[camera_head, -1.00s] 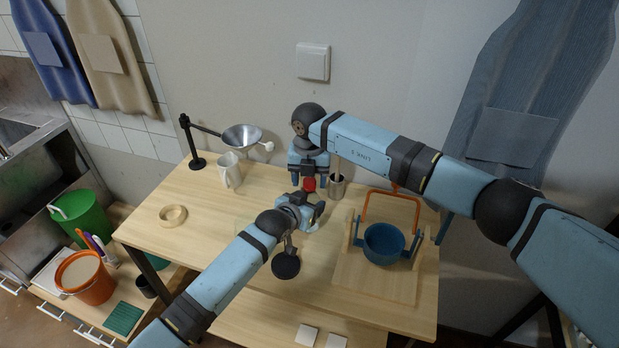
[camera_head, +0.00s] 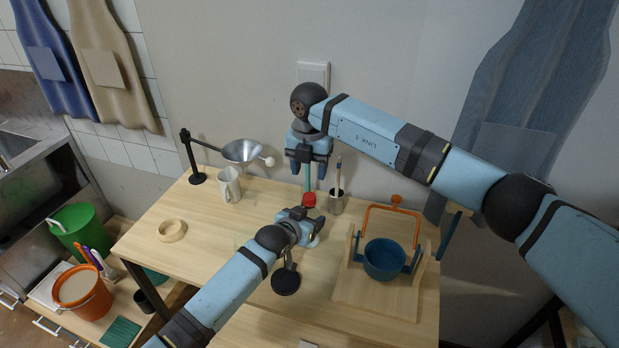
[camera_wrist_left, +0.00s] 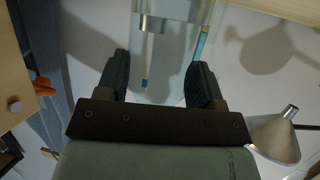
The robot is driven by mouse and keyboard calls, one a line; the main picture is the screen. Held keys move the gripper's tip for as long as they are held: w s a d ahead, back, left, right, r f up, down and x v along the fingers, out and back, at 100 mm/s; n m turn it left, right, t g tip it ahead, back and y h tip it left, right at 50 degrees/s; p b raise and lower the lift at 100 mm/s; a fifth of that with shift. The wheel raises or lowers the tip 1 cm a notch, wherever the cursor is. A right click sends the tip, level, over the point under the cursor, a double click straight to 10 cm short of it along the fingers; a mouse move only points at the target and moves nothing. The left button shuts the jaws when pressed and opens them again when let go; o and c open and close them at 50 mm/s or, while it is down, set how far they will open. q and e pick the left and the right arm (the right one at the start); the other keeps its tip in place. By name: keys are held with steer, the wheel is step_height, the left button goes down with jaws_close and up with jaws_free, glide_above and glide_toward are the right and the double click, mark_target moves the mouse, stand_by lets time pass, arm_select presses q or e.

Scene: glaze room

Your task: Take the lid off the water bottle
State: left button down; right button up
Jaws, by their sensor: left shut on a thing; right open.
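The water bottle has a red lid (camera_head: 309,200), which shows just above my left gripper in the head view. My left gripper (camera_head: 303,222) is shut on the bottle and hides most of its body. In the left wrist view the clear bottle (camera_wrist_left: 165,45) lies between the fingers of my left gripper (camera_wrist_left: 160,82). My right gripper (camera_head: 309,170) is open and empty above the red lid, apart from it. The lid appears to sit on top of the bottle, but whether it is loose cannot be told.
A metal cup (camera_head: 336,202) with a brush stands close right of the bottle. A mug (camera_head: 229,185), a funnel on a stand (camera_head: 243,150) and a ring (camera_head: 172,231) are left. A blue pot (camera_head: 384,260) is right.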

mark_target(309, 196)
steer(key=shift+f, duration=3.95)
steer(key=c, duration=0.9)
steer(key=shift+n, duration=1.7)
steer(key=shift+c, duration=0.2)
steer(key=o, duration=1)
steer(key=shift+r, duration=2.3)
arm_select(q)
steer(key=shift+c, duration=0.8)
jaws_free()
